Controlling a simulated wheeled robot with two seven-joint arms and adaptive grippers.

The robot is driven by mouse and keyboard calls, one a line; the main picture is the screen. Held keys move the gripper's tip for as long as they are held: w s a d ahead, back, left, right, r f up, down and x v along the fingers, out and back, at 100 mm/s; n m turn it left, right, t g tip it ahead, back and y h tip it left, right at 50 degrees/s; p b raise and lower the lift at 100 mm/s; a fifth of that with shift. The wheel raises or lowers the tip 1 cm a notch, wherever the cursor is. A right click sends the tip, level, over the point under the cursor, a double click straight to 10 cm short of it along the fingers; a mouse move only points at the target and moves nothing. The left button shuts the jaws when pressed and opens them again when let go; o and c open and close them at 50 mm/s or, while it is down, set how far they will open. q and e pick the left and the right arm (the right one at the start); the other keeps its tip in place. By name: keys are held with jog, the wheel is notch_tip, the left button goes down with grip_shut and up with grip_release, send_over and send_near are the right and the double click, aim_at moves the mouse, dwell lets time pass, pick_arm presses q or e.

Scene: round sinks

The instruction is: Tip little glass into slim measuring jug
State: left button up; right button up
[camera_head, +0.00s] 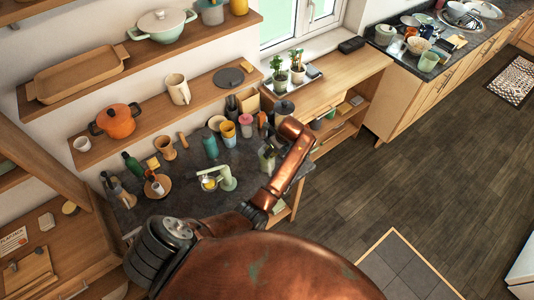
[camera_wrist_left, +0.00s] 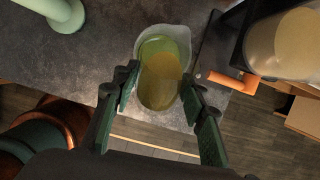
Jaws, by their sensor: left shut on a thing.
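In the left wrist view my left gripper (camera_wrist_left: 160,82) has its two green-padded fingers on either side of a clear, pale-rimmed vessel (camera_wrist_left: 163,100). It holds yellow-green to amber liquid. I look steeply down into it, and a second rounded outline overlaps it, so I cannot tell the little glass from the measuring jug here. In the head view a pale greenish translucent vessel (camera_head: 266,161) stands near the dark counter's right end, partly behind my copper arm. That arm hides the gripper's fingers there. My right gripper is in neither view.
On the dark counter (camera_head: 200,204) stand a mint-green stand (camera_head: 228,181), a yellow cup (camera_head: 229,133) and bottles. In the wrist view a large cream-filled jar (camera_wrist_left: 287,42) and an orange handle (camera_wrist_left: 233,82) sit to the right. Open wooden floor lies beyond the counter's right edge.

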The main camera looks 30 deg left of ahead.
pick_arm(q)
jog(key=shift+r+h, duration=0.3)
jog(key=shift+h, duration=0.3)
dwell(1.3)
jog(key=shift+a+f+g+h, duration=0.1)
jog(key=shift+f+g+h, duration=0.3)
jog(key=shift+h, duration=0.4)
jog(key=shift+a+f+g+h, duration=0.1)
jog(key=shift+f+g+h, duration=0.25)
jog(key=shift+h, duration=0.45)
dwell(0.8)
jog(key=shift+d+r+h, duration=0.1)
jog(key=shift+r+h, duration=0.05)
jog(key=shift+h, duration=0.35)
